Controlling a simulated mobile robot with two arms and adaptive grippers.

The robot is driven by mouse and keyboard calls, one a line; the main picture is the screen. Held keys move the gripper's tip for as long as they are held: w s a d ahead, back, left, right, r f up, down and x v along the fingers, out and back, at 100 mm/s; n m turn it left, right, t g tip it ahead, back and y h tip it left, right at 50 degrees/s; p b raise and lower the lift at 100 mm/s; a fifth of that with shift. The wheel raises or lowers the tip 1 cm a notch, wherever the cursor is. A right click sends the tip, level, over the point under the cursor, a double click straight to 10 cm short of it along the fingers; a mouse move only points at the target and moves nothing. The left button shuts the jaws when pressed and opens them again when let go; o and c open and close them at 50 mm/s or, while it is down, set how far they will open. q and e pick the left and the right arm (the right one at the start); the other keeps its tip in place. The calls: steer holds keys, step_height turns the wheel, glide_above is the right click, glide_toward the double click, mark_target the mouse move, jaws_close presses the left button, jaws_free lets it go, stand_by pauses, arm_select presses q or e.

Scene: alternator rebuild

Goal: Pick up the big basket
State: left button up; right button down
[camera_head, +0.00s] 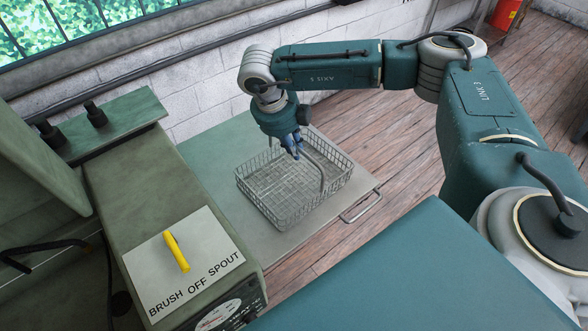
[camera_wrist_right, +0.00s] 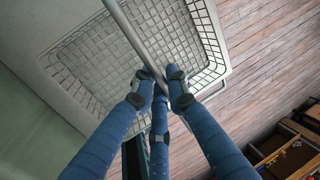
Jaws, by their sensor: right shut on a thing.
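The big basket (camera_head: 286,216) is a grey wire mesh basket with a curved metal handle (camera_head: 318,170). It looks empty and upright over a grey-green surface in the head view; whether its bottom touches the surface is hard to tell. My right gripper (camera_head: 297,148) is over the far part of the basket, its fingers closed around the handle. In the right wrist view, the blue fingers of the gripper (camera_wrist_right: 160,80) close on the handle bar, with the basket mesh (camera_wrist_right: 215,45) beyond. My left gripper is not in view.
The grey-green surface (camera_head: 205,160) has a metal pull handle (camera_head: 361,207) at its right side. A green machine with a "BRUSH OFF SPOUT" plate (camera_head: 205,275) and a yellow piece (camera_head: 177,251) stands left. A white brick wall is behind; wooden floor (camera_head: 400,150) lies right.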

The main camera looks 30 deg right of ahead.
steer(key=shift+w+r, duration=0.1)
steer(key=shift+r, duration=0.15)
